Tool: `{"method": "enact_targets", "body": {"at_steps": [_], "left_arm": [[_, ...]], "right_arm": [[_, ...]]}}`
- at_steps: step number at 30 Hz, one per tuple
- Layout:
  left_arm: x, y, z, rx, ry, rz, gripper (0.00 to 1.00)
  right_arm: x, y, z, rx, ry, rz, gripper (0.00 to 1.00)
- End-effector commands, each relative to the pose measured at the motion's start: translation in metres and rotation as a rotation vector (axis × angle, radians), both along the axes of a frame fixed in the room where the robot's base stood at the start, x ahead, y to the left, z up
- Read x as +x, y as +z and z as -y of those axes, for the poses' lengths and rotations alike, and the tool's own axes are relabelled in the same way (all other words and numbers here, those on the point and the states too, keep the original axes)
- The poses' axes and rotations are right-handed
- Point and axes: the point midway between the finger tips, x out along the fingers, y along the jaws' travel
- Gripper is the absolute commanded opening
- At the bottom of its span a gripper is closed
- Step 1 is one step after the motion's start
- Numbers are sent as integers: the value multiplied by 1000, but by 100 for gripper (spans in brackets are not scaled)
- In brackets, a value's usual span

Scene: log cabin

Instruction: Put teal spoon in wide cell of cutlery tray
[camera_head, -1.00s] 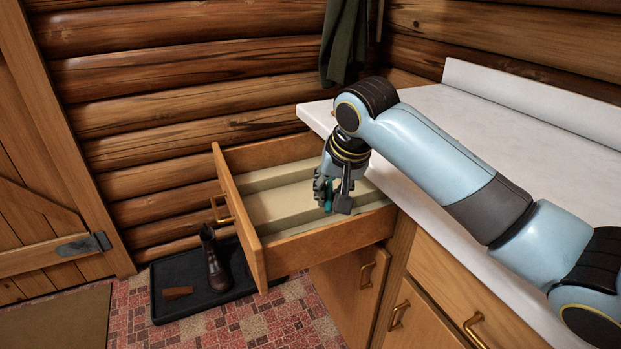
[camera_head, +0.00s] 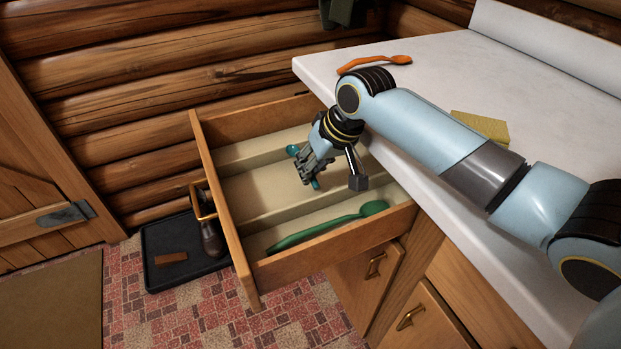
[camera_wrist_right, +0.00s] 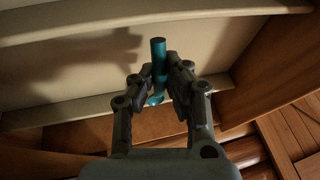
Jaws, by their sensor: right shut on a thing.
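My right gripper (camera_head: 309,172) is shut on the teal spoon (camera_head: 292,150), inside the open drawer's area. In the right wrist view the teal spoon (camera_wrist_right: 159,58) stands up between the fingertips (camera_wrist_right: 160,76), its handle toward the top of the picture. The fingers hide its middle in the head view. The beige cutlery tray (camera_head: 258,195) fills the drawer, and ridges split it into cells. The gripper and spoon are over the wide middle cell, near its back ridge. I cannot tell whether the spoon touches the tray floor. My left gripper is not in view.
A green spoon (camera_head: 325,228) lies in the tray's front cell. The wooden drawer front (camera_head: 222,205) and side wall (camera_head: 345,243) rise around the tray.

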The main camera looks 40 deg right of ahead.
Motion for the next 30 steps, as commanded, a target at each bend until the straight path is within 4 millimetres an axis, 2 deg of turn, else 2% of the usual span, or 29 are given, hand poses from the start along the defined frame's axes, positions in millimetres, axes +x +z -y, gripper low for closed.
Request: {"method": "enact_targets", "body": {"at_steps": [6,16,17,22,30], "left_arm": [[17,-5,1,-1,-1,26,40],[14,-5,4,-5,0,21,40],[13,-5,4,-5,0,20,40],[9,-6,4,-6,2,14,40],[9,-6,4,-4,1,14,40]], "right_arm": [[0,-31,0,0,-1,-2,0],[0,-34,0,0,-1,-1,0],[0,-34,0,0,-1,-1,10],[0,-34,0,0,-1,-1,33],[0,-33,0,0,-1,-1,33]]}}
